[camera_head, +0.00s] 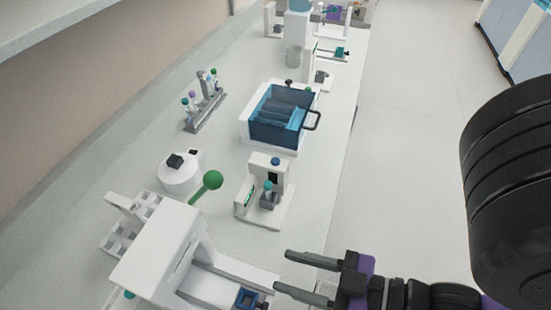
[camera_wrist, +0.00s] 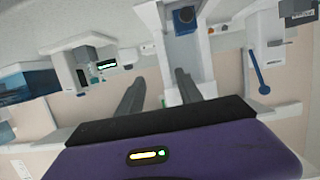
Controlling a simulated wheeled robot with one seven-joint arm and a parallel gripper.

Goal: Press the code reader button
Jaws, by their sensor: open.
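The small white device that looks like the code reader (camera_head: 243,211) stands mid-bench in the head view. A blue button (camera_head: 275,161) sits on top of its upright part, and a teal-capped tube (camera_head: 267,186) stands in a grey holder on its base. In the wrist view a white device with a lit green strip (camera_wrist: 107,64) at the left appears to be the same reader; its button is not clear there. My gripper (camera_head: 283,271) is open and empty, at the lower right of the reader and apart from it. Its two fingers also show in the wrist view (camera_wrist: 158,80).
A large white housing (camera_head: 160,254) with a channel and a blue holder (camera_head: 246,298) is at the front. A green-knobbed lever (camera_head: 212,180) rises left of the reader. A blue bin (camera_head: 277,117) and a tube rack (camera_head: 204,112) stand farther back.

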